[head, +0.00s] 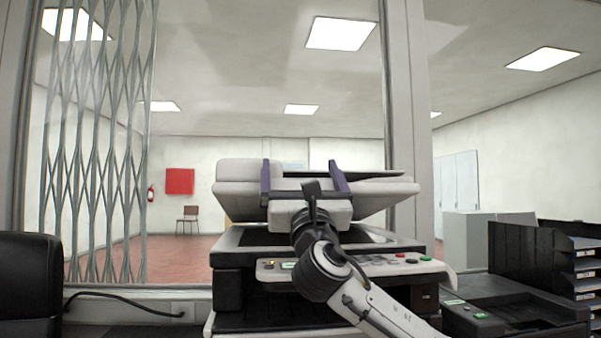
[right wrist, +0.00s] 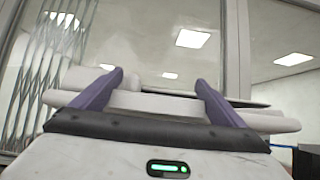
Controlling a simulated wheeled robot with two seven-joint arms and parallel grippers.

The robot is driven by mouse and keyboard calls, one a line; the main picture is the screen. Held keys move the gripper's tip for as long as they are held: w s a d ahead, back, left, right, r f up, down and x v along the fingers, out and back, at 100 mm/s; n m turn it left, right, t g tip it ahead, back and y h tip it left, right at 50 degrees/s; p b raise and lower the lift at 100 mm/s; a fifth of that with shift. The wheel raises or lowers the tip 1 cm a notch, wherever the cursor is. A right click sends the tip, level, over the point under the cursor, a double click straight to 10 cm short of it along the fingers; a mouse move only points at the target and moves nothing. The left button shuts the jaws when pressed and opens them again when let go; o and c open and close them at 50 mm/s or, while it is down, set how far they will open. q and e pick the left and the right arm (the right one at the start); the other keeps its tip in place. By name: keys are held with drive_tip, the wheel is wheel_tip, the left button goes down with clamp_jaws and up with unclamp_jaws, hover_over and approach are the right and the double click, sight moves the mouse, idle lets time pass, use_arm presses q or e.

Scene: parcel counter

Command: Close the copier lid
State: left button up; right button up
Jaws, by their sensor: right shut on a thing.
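The copier (head: 228,283) stands at the middle of the counter. Its pale lid (head: 388,189) is raised above the scanner bed, and a gap shows between lid and bed. The lid also shows in the right wrist view (right wrist: 255,119). My right gripper (head: 300,168) is at the lid's front, its two purple fingers set apart and shut on the lid. The fingers also show in the right wrist view (right wrist: 160,80). My gripper and wrist hide the middle of the lid's front edge and part of the bed. My left gripper is not in view.
A control panel (head: 410,261) with colored buttons runs along the copier's front, below my forearm. A dark device (head: 510,308) and black paper trays (head: 527,255) stand to the right. A black chair back (head: 30,285) is at the left. A window and folding grille (head: 95,170) are behind.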

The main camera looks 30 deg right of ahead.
idle(0.3)
drive_tip(key=o, duration=1.2)
drive_tip(key=v, duration=1)
drive_tip(key=shift+b, duration=0.45)
drive_tip(key=shift+s+f, duration=0.1)
drive_tip(key=shift+f, duration=0.05)
